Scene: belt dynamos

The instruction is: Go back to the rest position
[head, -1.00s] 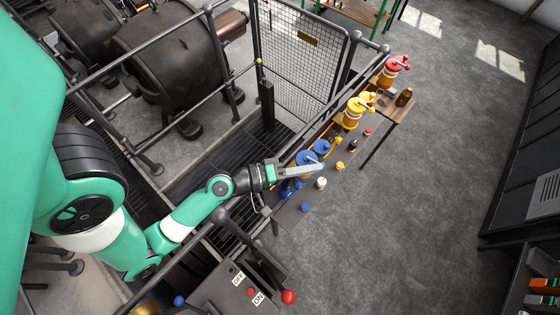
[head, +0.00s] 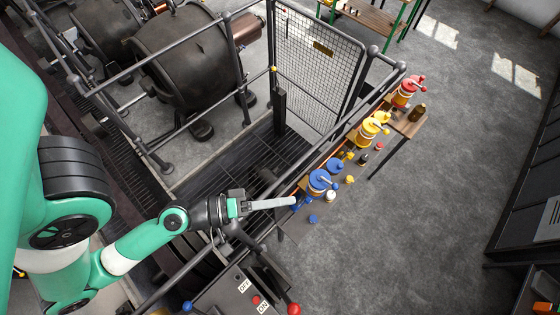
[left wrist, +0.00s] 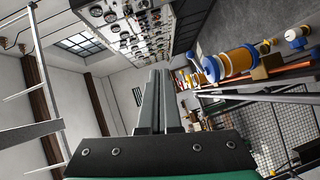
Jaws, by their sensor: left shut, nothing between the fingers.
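My left gripper (head: 284,202) is shut and empty. In the head view it reaches in from the left over the railing, with its fingertips close to the blue-topped can (head: 319,180) at the near end of the shelf; I cannot tell whether they are clear of it in depth. In the left wrist view the two fingers (left wrist: 158,78) lie side by side, closed together, pointing up toward a wall panel of gauges. The blue and orange can (left wrist: 236,60) stands to the right of the fingers there, apart from them. My right gripper is not in view.
A narrow shelf carries blue, yellow (head: 369,130) and red (head: 407,92) cans and small jars. A railing (head: 330,136) runs beside it. A mesh gate (head: 320,60) and dark machines stand behind. A control box (head: 240,290) with levers stands in front. Open floor lies right.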

